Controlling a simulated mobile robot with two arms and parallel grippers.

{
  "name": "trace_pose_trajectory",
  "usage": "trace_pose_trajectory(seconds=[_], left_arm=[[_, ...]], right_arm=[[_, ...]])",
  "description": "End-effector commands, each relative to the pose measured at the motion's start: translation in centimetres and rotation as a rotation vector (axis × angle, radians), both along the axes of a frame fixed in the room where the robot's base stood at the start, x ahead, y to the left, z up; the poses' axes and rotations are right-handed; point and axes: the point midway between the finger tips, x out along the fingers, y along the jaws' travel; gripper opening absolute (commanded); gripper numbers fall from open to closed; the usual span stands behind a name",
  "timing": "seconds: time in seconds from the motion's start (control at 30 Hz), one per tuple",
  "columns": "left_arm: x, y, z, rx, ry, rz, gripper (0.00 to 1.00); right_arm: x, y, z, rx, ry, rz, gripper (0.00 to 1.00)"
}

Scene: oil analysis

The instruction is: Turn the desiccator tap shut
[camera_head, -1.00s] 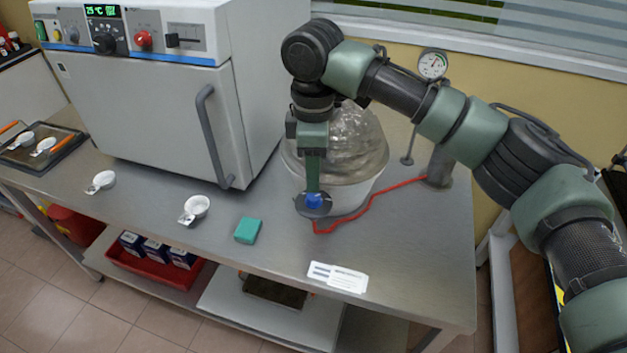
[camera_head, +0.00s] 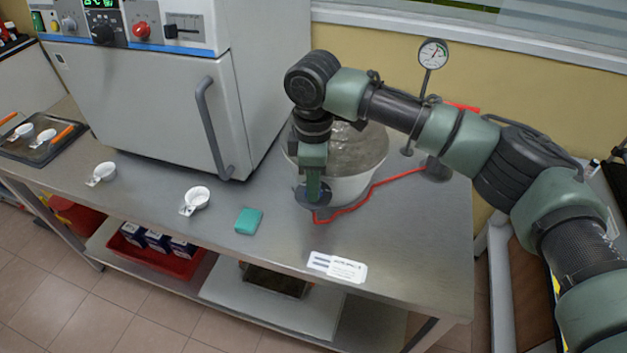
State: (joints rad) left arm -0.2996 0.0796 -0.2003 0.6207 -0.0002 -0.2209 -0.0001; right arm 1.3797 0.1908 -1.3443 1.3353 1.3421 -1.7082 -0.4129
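The desiccator (camera_head: 352,186) is a round white bowl standing on the bench to the right of the oven, its upper part largely behind my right arm. What shows of its top is greyish and hard to make out. A trace of blue from the tap (camera_head: 325,190) shows at the bowl's front, beside a dark disc. My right gripper (camera_head: 313,197) points down at the tap and covers most of it. Whether its fingers are closed on the tap is hidden. My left gripper is not in view.
A red hose (camera_head: 372,193) runs from the tap to a stand with a gauge (camera_head: 433,54). The oven (camera_head: 150,100) stands at left. White dishes (camera_head: 197,198), a green block (camera_head: 248,221) and a label card (camera_head: 338,267) lie in front. The front-right bench is clear.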

Motion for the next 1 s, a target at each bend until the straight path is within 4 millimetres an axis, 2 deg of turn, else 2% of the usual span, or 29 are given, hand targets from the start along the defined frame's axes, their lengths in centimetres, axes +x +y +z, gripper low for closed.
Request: trace_pose_trajectory(seconds=[0.17, 0.37, 0.7, 1.0], left_arm=[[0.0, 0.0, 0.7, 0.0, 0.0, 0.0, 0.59], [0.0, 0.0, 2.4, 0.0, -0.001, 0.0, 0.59], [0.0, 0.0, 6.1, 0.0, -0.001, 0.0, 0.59], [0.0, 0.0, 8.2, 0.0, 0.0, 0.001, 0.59]], right_arm=[[0.0, 0.0, 0.2, 0.0, 0.001, 0.027, 0.0], [0.0, 0.0, 0.5, 0.001, 0.003, 0.122, 0.0], [-0.1, 0.1, 0.6, 0.002, 0.002, 0.42, 0.0], [0.0, 0.1, 0.4, 0.001, 0.001, 0.696, 0.0]])
